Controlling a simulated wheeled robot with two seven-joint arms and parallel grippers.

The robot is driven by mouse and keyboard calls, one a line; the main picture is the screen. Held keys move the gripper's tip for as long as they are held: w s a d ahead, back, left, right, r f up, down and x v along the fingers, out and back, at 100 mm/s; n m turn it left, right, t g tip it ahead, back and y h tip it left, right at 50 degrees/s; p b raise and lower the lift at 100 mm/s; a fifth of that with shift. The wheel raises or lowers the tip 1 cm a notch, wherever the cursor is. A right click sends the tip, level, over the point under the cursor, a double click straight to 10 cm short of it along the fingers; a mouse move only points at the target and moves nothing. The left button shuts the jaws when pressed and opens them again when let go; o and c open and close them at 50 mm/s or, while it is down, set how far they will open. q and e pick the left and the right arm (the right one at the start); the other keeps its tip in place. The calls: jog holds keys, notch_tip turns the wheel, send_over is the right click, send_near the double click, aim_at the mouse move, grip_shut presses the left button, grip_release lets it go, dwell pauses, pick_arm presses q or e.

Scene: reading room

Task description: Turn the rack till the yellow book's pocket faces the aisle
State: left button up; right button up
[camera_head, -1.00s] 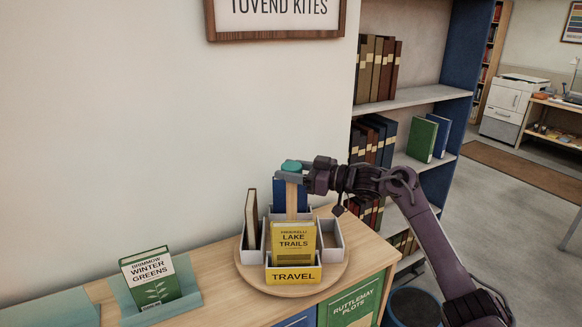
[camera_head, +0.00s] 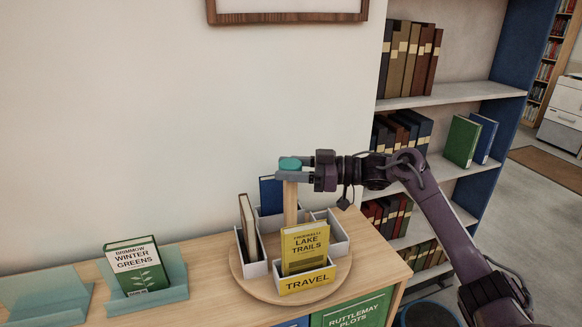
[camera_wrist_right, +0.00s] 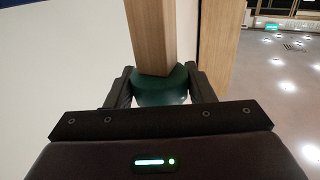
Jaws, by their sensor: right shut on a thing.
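The round rack (camera_head: 250,277) stands on the wooden counter, with a wooden post (camera_head: 291,206) topped by a teal knob (camera_head: 290,163). The yellow book (camera_head: 305,247), "Lake Trails", stands in the rack's front pocket, labelled "TRAVEL" (camera_head: 307,281), which faces front and slightly right. A cream-edged book (camera_head: 248,226) is in the left pocket and a blue book (camera_head: 270,195) in the back one. The right pocket (camera_head: 335,230) looks empty. My right gripper (camera_head: 292,170) is shut on the teal knob; the right wrist view shows the knob (camera_wrist_right: 160,88) between its fingers. My left gripper is out of view.
A bookcase (camera_head: 450,92) stands behind my right arm. A framed sign (camera_head: 290,17) hangs above. The counter between stand and rack is clear.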

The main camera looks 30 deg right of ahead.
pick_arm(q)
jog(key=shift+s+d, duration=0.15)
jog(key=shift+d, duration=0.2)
pick_arm(e)
jog(key=shift+d+r+g, duration=0.1)
jog(key=shift+r+g, duration=0.05)
jog(key=shift+g, duration=0.15)
jog(key=shift+n, duration=0.3)
jog(key=o, duration=1.3)
jog(key=shift+y, duration=0.3)
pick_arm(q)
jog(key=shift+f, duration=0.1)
pick_arm(e)
jog(key=shift+o, duration=0.2)
